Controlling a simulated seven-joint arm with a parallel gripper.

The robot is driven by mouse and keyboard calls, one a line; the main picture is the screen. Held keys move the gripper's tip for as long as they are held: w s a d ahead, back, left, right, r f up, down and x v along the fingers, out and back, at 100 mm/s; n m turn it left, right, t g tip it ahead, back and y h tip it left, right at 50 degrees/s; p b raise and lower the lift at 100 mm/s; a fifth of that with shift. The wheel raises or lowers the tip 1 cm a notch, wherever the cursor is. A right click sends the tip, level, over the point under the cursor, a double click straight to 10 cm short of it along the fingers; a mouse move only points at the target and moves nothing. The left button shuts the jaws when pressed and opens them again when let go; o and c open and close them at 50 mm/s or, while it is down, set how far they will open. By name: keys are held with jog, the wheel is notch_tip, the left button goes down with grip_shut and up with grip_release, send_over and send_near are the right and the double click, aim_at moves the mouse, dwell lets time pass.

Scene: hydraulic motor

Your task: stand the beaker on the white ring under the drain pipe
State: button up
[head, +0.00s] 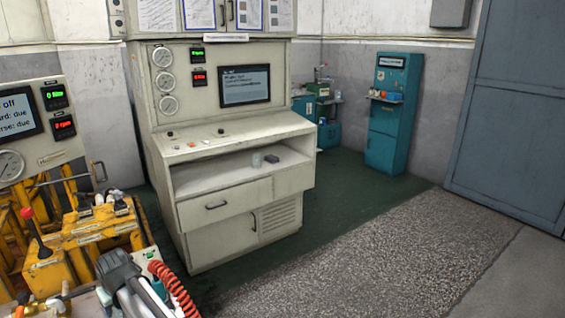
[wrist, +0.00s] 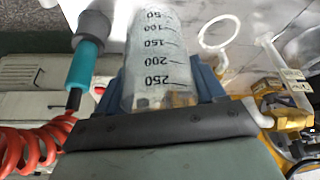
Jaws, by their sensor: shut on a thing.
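The clear beaker (wrist: 160,50) with black volume marks fills the middle of the wrist view. Its 250 mark is nearest the camera and its 50 mark farthest. My gripper (wrist: 168,88) is shut on it, with blue fingers at both sides. The white ring (wrist: 202,42) lies on a pale surface, to the right of the beaker and apart from it. A white pipe-like part (wrist: 283,72) is right of the ring; I cannot tell whether it is the drain pipe. I cannot make out the beaker or ring in the head view.
A teal and grey cylinder (wrist: 84,68) and a red coiled hose (wrist: 28,145) are left of the beaker. Yellow machinery (head: 85,235) stands at lower left in the head view. A cream control console (head: 225,130) is behind it, with small items on its shelf. The floor at right is clear.

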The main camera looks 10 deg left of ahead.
jog(key=w+d+m+t, duration=0.1)
jog(key=w+d+m, duration=0.1)
jog(key=w+d, duration=0.7)
jog(key=w+d+r+m+h, duration=0.15)
jog(key=w+d, duration=0.35)
jog(key=d, duration=0.8)
jog(key=w+d+m+t, duration=0.1)
jog(key=w+d+m, duration=0.1)
jog(key=w+d, duration=0.75)
jog(key=s+d+m+h, duration=0.2)
jog(key=d+m, duration=0.5)
jog(key=d, duration=3.4)
jog(key=shift+s+d+r, duration=0.2)
jog(key=shift+s, duration=0.25)
jog(key=shift+a+t, duration=0.1)
jog(key=shift+t, duration=0.2)
